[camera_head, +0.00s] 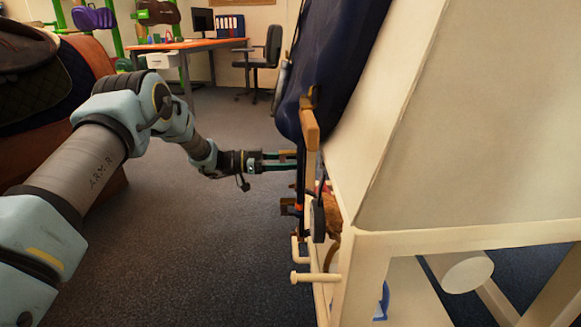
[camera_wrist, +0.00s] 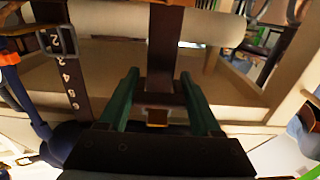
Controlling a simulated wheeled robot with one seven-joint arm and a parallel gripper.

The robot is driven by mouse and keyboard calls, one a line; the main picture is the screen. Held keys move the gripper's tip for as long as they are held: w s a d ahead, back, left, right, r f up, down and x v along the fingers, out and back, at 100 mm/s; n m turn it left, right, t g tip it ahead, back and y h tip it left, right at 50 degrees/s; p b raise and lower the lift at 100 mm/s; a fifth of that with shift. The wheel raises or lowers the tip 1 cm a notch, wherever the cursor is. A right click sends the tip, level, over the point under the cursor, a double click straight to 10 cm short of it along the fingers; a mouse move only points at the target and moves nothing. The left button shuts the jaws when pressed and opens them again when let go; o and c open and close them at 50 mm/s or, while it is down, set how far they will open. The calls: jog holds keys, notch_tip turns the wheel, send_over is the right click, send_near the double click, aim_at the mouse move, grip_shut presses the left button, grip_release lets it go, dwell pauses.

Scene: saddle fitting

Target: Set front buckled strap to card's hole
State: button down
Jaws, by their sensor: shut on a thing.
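My gripper (camera_head: 293,160) reaches right to the side of a pale stand, under a hanging dark blue padded thing (camera_head: 335,60). In the wrist view its two green fingers (camera_wrist: 159,76) stand on either side of a dark brown strap (camera_wrist: 164,45), and the jaws are shut on it. A small brown and metal piece (camera_wrist: 157,117) shows between the fingers, nearer the palm. To the left hangs a dark strap with pale numbers (camera_wrist: 70,80), with a metal buckle frame (camera_wrist: 58,40) around it. I cannot make out a card. The hole is not visible.
The pale stand (camera_head: 350,285) has a frame and pegs (camera_head: 315,277) jutting left below my gripper. A pale roller (camera_wrist: 110,20) lies behind the straps. A desk (camera_head: 200,44) and chair (camera_head: 265,60) are far back. Grey floor between is clear.

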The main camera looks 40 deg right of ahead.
jog(key=shift+c, duration=0.4)
grip_release()
jog(key=p+v, duration=0.1)
jog(key=v, duration=0.9)
jog(key=shift+w+a+p, duration=0.25)
jog(key=shift+a+p, duration=0.05)
jog(key=shift+p, duration=0.05)
dwell(0.4)
